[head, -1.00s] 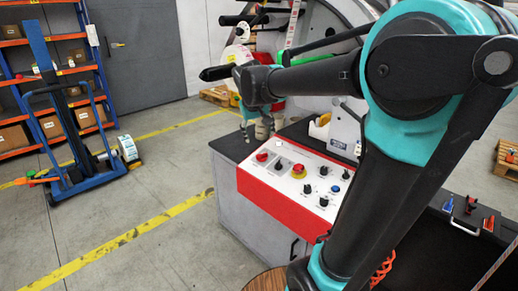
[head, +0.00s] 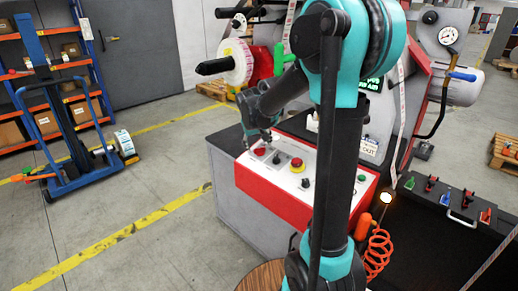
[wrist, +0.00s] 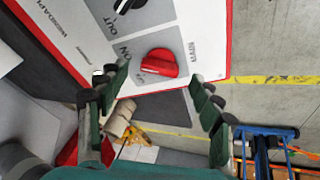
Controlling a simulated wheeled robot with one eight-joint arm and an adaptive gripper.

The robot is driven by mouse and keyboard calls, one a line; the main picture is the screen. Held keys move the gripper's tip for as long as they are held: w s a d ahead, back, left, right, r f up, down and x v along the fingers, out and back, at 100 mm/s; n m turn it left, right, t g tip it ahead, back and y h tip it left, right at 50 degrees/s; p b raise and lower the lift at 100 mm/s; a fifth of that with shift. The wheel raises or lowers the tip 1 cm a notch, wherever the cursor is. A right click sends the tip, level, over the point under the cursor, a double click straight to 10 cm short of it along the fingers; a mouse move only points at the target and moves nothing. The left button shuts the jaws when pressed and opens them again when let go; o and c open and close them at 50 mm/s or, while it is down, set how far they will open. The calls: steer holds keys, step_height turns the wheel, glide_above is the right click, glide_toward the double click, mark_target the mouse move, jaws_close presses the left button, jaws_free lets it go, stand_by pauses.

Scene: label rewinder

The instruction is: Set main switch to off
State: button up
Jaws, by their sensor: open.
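The main switch (wrist: 160,64) is a red rotary knob on a grey plate marked "MAIN", near the corner of the white control panel (wrist: 200,25). "ON" is printed to its upper left in the wrist view. The knob's bar lies roughly across the picture; I cannot tell for certain which mark it points to. In the head view the switch (head: 260,150) shows at the panel's left end. My gripper (wrist: 160,76) is open, with one finger on either side of the knob in the picture, apparently not touching it. In the head view my gripper (head: 262,136) is just above the switch.
A black selector (wrist: 128,12) sits beside the main switch. A label roll (head: 235,63) stands behind. A blue lift trolley (head: 70,140) is on the floor at left.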

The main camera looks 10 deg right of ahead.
mark_target(260, 150)
steer(key=shift+x, duration=1.4)
steer(key=c, duration=1.2)
